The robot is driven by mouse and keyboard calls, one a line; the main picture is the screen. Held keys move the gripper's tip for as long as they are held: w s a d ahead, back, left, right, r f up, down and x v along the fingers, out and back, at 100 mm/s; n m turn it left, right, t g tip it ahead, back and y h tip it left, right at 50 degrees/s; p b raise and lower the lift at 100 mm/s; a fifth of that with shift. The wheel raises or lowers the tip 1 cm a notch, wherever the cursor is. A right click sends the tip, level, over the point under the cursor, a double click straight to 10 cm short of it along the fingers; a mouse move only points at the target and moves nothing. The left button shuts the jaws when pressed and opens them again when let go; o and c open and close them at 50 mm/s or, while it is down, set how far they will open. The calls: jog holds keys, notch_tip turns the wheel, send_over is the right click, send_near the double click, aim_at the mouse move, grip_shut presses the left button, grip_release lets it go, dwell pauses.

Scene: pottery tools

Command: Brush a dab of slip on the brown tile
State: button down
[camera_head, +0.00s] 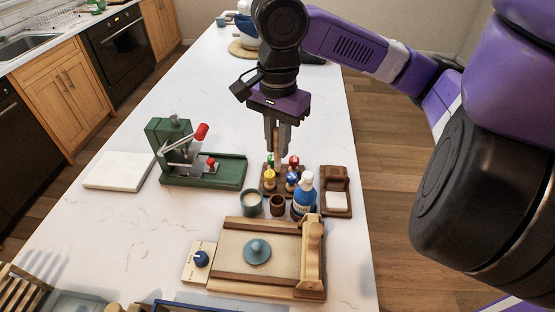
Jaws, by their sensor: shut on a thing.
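My gripper (277,149) points down over the countertop, above a small brown rack. It is shut on a thin tan, upright thing, likely the brush (277,143), mostly hidden between the fingers. Its lower end is close to the rack's coloured knobs; I cannot tell if it touches anything. A grey-green cup (251,204) with pale contents, possibly the slip, stands in front of the rack at left. A brown stand (335,175) with a pale square piece (336,202) is at the right.
The rack (268,191) carries several coloured knobs. A small brown cup (277,205) and a blue-and-white bottle (303,195) stand close by. A green press (200,165) is left, a roller board (232,240) in front. The countertop behind the press is clear.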

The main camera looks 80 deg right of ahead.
aim_at(277, 129)
notch_tip(277, 129, up, 6)
jog(key=shift+f+p, duration=0.2)
jog(key=shift+p, duration=0.9)
jog(key=shift+r+p, duration=0.85)
jog(key=shift+p, duration=0.3)
jog(key=shift+r+b, duration=0.35)
jog(key=shift+r, duration=1.65)
